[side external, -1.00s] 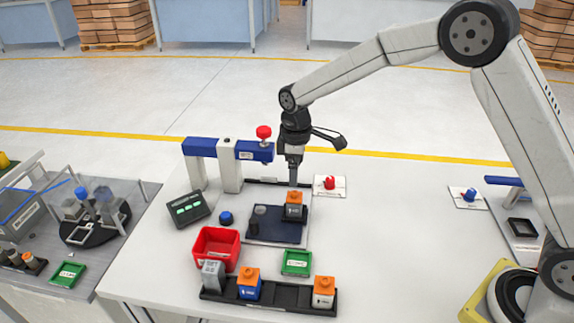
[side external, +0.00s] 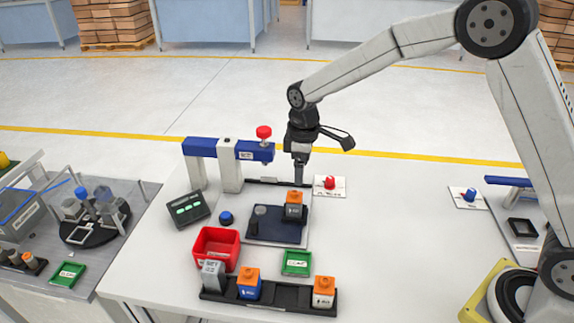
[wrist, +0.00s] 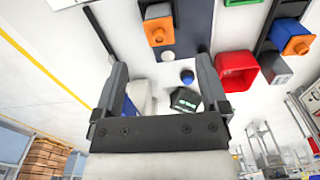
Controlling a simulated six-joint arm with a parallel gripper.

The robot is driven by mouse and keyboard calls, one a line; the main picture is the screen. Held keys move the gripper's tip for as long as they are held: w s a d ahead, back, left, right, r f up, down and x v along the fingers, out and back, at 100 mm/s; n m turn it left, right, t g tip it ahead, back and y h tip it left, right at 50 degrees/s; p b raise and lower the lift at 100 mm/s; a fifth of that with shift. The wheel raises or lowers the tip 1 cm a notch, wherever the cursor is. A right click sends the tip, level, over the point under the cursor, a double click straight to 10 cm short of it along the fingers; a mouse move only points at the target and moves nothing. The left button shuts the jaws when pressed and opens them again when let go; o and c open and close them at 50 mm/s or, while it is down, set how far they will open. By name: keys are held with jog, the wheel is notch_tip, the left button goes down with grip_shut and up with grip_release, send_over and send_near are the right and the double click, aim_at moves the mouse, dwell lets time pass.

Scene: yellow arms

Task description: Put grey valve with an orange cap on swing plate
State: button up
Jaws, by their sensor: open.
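The grey valve with an orange cap (side external: 294,213) stands upright on the right back part of the dark blue swing plate (side external: 268,238). The valve's orange cap also shows at the top of the wrist view (wrist: 158,33), beyond the fingertips. My gripper (side external: 299,182) is open and empty, above and behind the valve and apart from it. In the wrist view nothing lies between the two fingers of my gripper (wrist: 162,72).
A red bin (side external: 216,250), a green tray (side external: 297,262) and a blue button (side external: 226,218) surround the plate. A blue-beamed press (side external: 215,150) stands left of my gripper.

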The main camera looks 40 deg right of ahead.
jog(key=s+d+m+t, duration=0.1)
jog(key=s+d+m, duration=0.2)
jog(key=s, duration=0.7)
jog(key=s+d+m+t, duration=0.1)
jog(key=s+d+m, duration=0.2)
jog(key=s, duration=0.8)
jog(key=shift+d+f+m, duration=0.15)
jog(key=shift+f+m, duration=0.25)
jog(key=shift+m, duration=0.7)
